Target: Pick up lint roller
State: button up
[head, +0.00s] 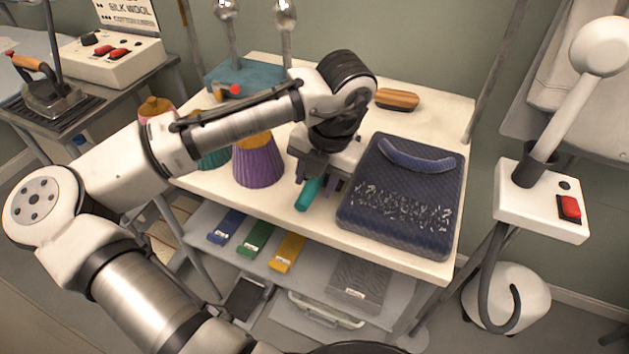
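A teal cylinder (309,193), which looks like the lint roller's handle, lies near the table's front edge, left of the folded navy garment. My gripper (318,177) points down over it, with its dark fingers apart on either side of the teal part. A gap seems to show between the teal part and the right finger. The rest of the roller is hidden under my gripper and wrist. The dark navy quilted garment (400,222) is covered with pale lint specks across its front half.
Purple (258,162) and other coloured cone-shaped spools stand left of my gripper, partly behind my arm. A wooden-backed brush (397,99) lies at the back of the white table (428,104). Blue, green and yellow items (287,251) lie on the shelf below. A steamer panel (542,200) stands at right.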

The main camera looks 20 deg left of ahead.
grip_shut()
jog(key=shift+r, duration=0.15)
